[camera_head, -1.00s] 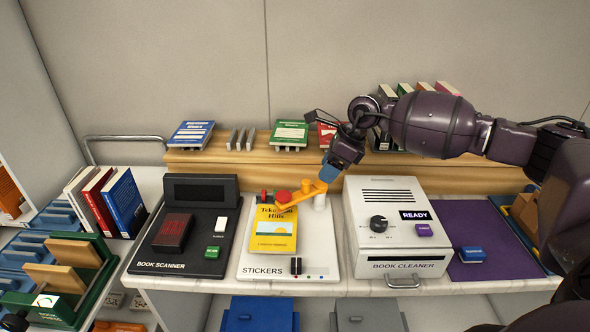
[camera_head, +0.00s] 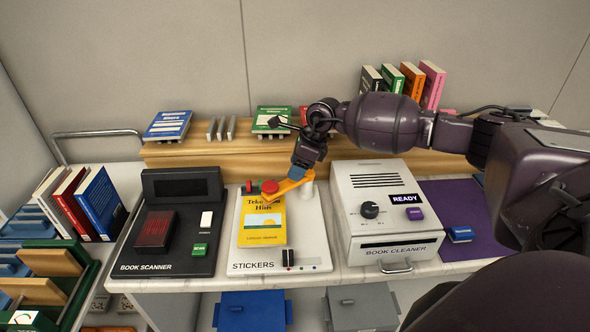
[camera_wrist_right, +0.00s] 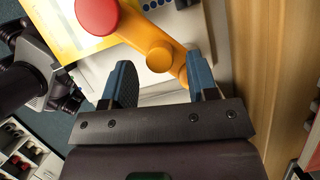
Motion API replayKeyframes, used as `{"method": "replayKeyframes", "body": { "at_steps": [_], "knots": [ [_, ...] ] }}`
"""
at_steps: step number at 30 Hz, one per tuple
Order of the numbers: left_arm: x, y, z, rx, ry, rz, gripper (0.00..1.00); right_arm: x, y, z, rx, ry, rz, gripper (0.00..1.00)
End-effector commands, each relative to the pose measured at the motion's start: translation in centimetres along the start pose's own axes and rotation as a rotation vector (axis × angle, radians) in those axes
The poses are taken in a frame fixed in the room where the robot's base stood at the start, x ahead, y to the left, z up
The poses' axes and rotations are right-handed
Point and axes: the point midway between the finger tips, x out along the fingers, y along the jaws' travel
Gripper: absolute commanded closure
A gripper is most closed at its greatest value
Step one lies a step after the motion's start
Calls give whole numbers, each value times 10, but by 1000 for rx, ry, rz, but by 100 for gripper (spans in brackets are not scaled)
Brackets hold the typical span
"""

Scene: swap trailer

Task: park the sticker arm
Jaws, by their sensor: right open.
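The sticker arm (camera_head: 291,186) is an orange bar on a white post (camera_head: 307,184) at the back right of the white STICKERS board (camera_head: 312,235). Its red round head (camera_head: 270,187) is over the top of a yellow book (camera_head: 262,224) lying on the board. My right gripper (camera_head: 298,172) is at the arm's middle, pointing down. In the right wrist view, its blue fingers (camera_wrist_right: 160,78) are apart, with the arm's orange knob (camera_wrist_right: 159,57) showing between them. I cannot tell if a finger touches the arm. My left gripper is not in view.
The book scanner (camera_head: 172,222) stands left of the board, the book cleaner (camera_head: 387,211) right. Behind runs a wooden ledge (camera_head: 205,153) with several books. Upright books (camera_head: 75,203) stand at left.

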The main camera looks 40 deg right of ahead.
Motion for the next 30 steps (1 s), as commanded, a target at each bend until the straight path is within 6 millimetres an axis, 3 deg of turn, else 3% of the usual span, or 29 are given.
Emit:
{"method": "replayKeyframes", "body": {
  "at_steps": [6, 15, 25, 30],
  "knots": [
    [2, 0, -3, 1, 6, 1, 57, 14, 0, 0, 0, 1, 0, 47],
    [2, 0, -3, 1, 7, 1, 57, 14, 0, 0, 0, 1, -1, 48],
    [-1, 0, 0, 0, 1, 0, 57, 14, 0, 0, 0, 0, -1, 99],
    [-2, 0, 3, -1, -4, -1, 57, 14, 0, 0, 0, 0, 0, 100]
  ]
}}
